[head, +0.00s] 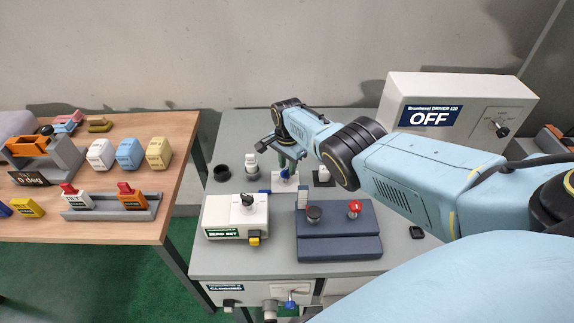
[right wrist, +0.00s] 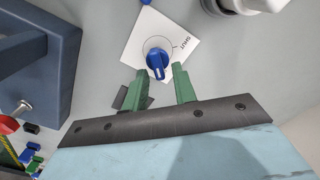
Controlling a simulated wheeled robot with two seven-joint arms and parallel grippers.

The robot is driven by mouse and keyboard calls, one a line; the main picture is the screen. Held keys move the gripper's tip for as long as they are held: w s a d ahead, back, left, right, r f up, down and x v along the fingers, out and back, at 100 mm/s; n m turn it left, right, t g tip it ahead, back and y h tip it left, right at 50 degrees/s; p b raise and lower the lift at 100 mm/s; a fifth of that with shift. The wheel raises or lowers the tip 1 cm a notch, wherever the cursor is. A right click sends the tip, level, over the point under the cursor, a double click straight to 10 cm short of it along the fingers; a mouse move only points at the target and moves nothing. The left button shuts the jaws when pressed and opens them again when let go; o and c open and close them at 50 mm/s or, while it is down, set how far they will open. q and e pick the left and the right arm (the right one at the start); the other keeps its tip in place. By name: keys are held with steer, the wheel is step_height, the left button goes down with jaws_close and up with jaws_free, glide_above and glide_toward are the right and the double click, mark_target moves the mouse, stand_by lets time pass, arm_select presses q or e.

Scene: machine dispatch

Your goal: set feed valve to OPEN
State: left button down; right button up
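A blue knob (right wrist: 157,62) sits on a white plate (right wrist: 183,37) marked SHUT in the right wrist view. The knob's pointer faces toward my gripper, away from the SHUT label. No name for the valve is readable. The plate also shows in the head view (head: 278,181), partly behind my gripper. My right gripper (right wrist: 161,72) is open, its green fingers apart on either side of the knob's near end; I cannot tell whether they touch it. In the head view the right gripper (head: 287,168) is above the plate. My left gripper is not in view.
A dark blue block (head: 338,246) with a red knob (head: 354,208) stands in front. A ZERO SET box (head: 236,214) is at left, a driver box (head: 452,102) reading OFF at back right. A blue lever (head: 290,299) is below the CLOGGED label. A wooden table (head: 180,130) stands left.

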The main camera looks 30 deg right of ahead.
mark_target(287, 168)
steer(key=shift+o, duration=0.3)
steer(key=shift+a, duration=0.1)
step_height(287, 168, up, 3)
steer(key=shift+f+p, duration=0.15)
steer(key=shift+p, duration=1)
step_height(287, 168, up, 11)
steer(key=shift+f, duration=0.2)
